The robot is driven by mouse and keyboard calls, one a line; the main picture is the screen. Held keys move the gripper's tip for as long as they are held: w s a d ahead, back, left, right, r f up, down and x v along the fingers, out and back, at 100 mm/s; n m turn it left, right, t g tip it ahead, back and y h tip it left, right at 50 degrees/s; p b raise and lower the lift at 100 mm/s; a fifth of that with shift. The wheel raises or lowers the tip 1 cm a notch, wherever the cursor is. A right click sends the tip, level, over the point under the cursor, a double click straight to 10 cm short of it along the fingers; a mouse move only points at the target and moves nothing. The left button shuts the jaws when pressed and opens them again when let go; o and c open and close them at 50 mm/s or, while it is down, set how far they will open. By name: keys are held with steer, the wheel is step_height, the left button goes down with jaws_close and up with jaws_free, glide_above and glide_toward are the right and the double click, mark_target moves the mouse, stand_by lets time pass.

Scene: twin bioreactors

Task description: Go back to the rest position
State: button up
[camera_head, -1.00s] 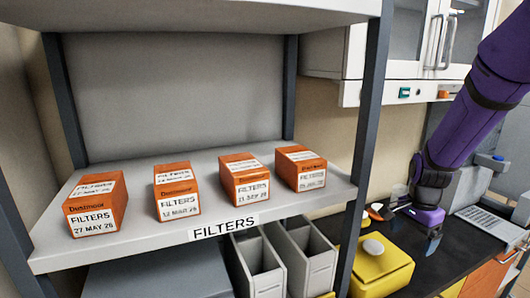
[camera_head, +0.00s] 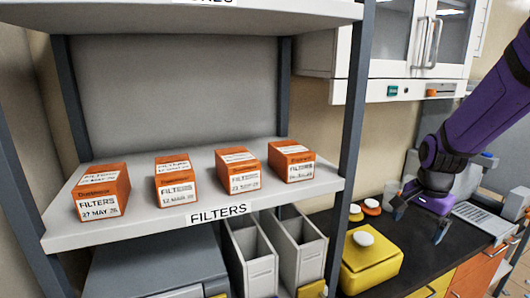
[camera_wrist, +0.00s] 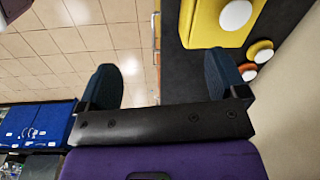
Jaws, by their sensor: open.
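My gripper (camera_head: 420,226) hangs at the end of my purple arm, above the black countertop (camera_head: 407,262) to the right of the shelf. Its jaws are open and nothing is between them. In the wrist view my gripper (camera_wrist: 163,90) shows two blue-grey fingers spread wide, with the tiled floor and the counter's edge beyond them.
Orange filter boxes (camera_head: 237,172) stand in a row on the grey shelf (camera_head: 130,222). A yellow container with a white knob (camera_head: 372,265) sits on the counter left of my gripper. Grey bins (camera_head: 300,245) stand below the shelf. A white wall cabinet (camera_head: 400,45) hangs above the counter.

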steer(key=s+a+r+n+t, duration=0.2)
steer(key=s+r+n, duration=0.3)
steer(key=s+r, duration=0.3)
steer(key=s+a+r+n+t, duration=0.2)
steer(key=s+r+n, duration=0.4)
steer(key=s, duration=0.6)
step_height(320, 180, up, 3)
steer(key=shift+a+f, duration=0.2)
steer(key=shift+a, duration=0.25)
